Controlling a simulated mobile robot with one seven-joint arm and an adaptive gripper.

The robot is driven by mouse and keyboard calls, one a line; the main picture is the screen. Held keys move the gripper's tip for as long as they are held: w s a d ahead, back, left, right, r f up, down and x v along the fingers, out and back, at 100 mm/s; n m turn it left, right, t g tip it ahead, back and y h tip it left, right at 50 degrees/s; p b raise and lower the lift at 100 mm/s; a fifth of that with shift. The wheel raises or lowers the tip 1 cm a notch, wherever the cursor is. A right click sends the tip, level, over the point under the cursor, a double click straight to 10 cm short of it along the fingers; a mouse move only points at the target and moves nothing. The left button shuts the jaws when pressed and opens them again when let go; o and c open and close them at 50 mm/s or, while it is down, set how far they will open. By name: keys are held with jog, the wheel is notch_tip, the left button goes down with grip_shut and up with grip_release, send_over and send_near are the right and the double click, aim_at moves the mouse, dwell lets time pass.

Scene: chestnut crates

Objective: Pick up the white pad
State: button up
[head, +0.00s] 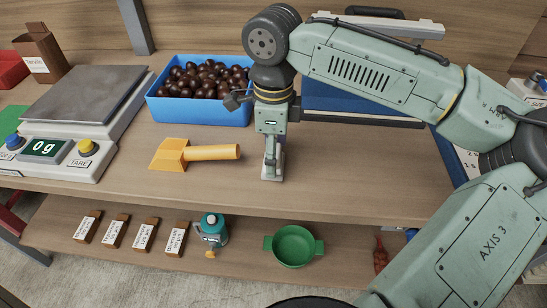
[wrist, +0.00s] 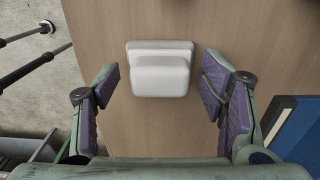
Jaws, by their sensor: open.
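The white pad (wrist: 160,70) is a small block with rounded edges and a wider, flatter back part. It lies on the wooden bench top in the wrist view, near the middle. My gripper (wrist: 160,92) is open, with one purple-padded finger to the left of the pad and one to the right. There is a clear gap on each side and neither finger touches it. In the head view my gripper (head: 271,165) points down low over the bench, near its front edge, and mostly hides the pad.
A yellow scoop (head: 195,154) lies left of my gripper. A blue crate of chestnuts (head: 200,111) stands behind it, and a scale (head: 85,100) reading 0g at left. A dark blue object (wrist: 297,135) is at right in the wrist view. A lower shelf (head: 130,258) holds a green bowl (head: 293,247).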

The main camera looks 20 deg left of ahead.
jog(key=shift+c, duration=0.5)
jog(key=c, duration=1.1)
jog(key=shift+r, duration=0.1)
jog(key=shift+c, duration=0.2)
jog(key=shift+r, duration=0.45)
notch_tip(320, 180, up, 2)
jog(key=shift+r+b, duration=0.15)
jog(key=shift+b, duration=0.45)
jog(key=s+d+r+b, duration=0.1)
jog(key=s+d+b, duration=0.2)
jog(key=s, duration=1.2)
jog(key=shift+s+r, duration=0.35)
jog(key=shift+s, duration=0.05)
